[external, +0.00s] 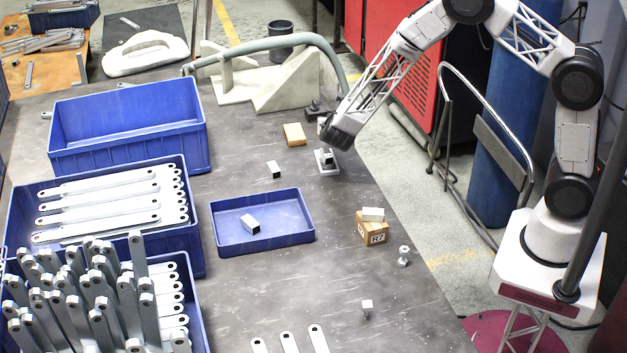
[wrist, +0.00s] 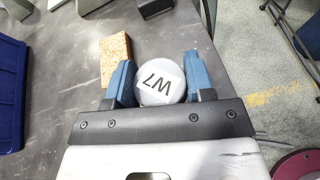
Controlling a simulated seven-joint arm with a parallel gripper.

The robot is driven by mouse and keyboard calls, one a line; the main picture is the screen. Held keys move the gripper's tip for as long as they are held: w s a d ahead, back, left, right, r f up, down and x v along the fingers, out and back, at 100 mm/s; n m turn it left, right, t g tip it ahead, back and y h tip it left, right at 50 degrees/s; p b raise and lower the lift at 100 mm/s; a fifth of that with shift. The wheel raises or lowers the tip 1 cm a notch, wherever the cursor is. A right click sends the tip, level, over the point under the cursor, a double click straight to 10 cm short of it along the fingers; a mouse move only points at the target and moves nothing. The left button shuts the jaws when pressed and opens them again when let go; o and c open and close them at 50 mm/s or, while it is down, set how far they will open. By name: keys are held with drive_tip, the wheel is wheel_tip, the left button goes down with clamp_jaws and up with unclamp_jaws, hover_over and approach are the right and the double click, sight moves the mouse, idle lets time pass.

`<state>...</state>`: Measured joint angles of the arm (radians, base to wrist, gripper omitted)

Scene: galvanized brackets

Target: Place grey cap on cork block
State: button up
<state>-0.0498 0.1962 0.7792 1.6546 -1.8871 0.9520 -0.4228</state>
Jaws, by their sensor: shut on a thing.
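The grey cap (wrist: 161,82) is round and marked W7 in the wrist view. My gripper (wrist: 159,84) has its two blue fingers closed on opposite sides of it. In the external view my gripper (external: 326,150) is low over the table; the cap cannot be made out clearly there. The cork block (external: 294,134) is a small tan-brown block on the table, a little left of and behind my gripper. In the wrist view the cork block (wrist: 116,58) lies just left of and beyond the left finger, partly hidden by it. Its visible top is bare.
A small grey-and-white block (external: 274,169) lies in front of the cork block. A shallow blue tray (external: 228,248) holds another block. Blue bins (external: 128,160) of metal bars fill the left. Dark blocks (external: 317,111) stand behind my gripper.

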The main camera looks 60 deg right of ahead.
hover_over(294, 131)
drive_tip(key=shift+d+f, duration=0.2)
drive_tip(key=shift+f, duration=0.4)
drive_tip(key=shift+f, duration=1.75)
drive_tip(key=shift+f, duration=0.1)
drive_tip(key=o, duration=1)
drive_tip(key=v, duration=1.2)
